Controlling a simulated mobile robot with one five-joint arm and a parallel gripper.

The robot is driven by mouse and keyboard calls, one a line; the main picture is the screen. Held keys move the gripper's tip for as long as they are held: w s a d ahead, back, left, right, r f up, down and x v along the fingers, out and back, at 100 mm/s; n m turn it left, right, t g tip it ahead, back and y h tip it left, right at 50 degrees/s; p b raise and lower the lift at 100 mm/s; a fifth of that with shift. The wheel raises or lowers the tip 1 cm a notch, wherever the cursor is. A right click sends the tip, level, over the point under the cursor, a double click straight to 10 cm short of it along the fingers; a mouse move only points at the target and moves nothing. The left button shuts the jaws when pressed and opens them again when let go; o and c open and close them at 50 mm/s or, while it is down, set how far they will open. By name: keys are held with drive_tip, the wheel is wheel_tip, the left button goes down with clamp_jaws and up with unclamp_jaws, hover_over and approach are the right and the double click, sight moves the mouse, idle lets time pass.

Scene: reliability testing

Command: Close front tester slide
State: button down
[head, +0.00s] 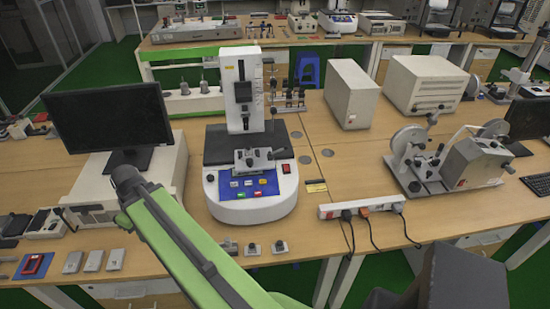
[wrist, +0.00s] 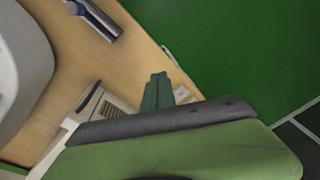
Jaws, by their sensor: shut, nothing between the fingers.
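The front tester (head: 230,206) stands in the middle of the near bench in the head view. It has a rounded white base, a blue button panel and a tall white column (head: 234,75). A grey clamp-like part (head: 262,158) sits on its dark plate, below the column. I cannot tell for sure which part is the slide or how far out it is. My green arm reaches up left of the tester, its end in front of the monitor; the fingertips do not show clearly there. In the wrist view my gripper (wrist: 157,90) is shut and empty, apart from anything it could touch.
A monitor (head: 112,120) on a pale case stands left of the tester. Small blocks (head: 93,260) lie along the front edge. A power strip (head: 361,207) with cables and a reel machine (head: 470,165) are to the right. White boxes (head: 350,95) stand behind.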

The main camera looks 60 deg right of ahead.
drive_tip(key=s+d+r+n+t+p, duration=0.1)
drive_tip(key=s+d, duration=0.1)
drive_tip(key=d, duration=0.6)
drive_tip(key=s+d+r+t, duration=0.1)
drive_tip(key=s+d+r, duration=0.1)
drive_tip(key=d, duration=0.5)
drive_tip(key=n+t+h+p, duration=0.3)
drive_tip(key=n+t+p, duration=0.1)
approach(271, 162)
drive_tip(key=s+a+r, duration=0.3)
drive_tip(key=s+a, duration=0.1)
drive_tip(key=s, duration=0.1)
drive_tip(key=b+x, duration=0.9)
drive_tip(key=x, duration=0.1)
drive_tip(key=shift+w+d+f+b, duration=0.1)
drive_tip(key=shift+d+f+b, duration=0.05)
drive_tip(key=shift+f+b, duration=0.15)
drive_tip(key=shift+w+d+r+p, duration=0.3)
drive_tip(key=shift+w+d, duration=0.1)
drive_tip(key=shift+d, duration=0.2)
drive_tip(key=shift+w+d+r+p, duration=0.25)
drive_tip(key=shift+w+d+r, duration=0.1)
drive_tip(key=shift+d, duration=0.25)
drive_tip(key=shift+w+d, duration=0.35)
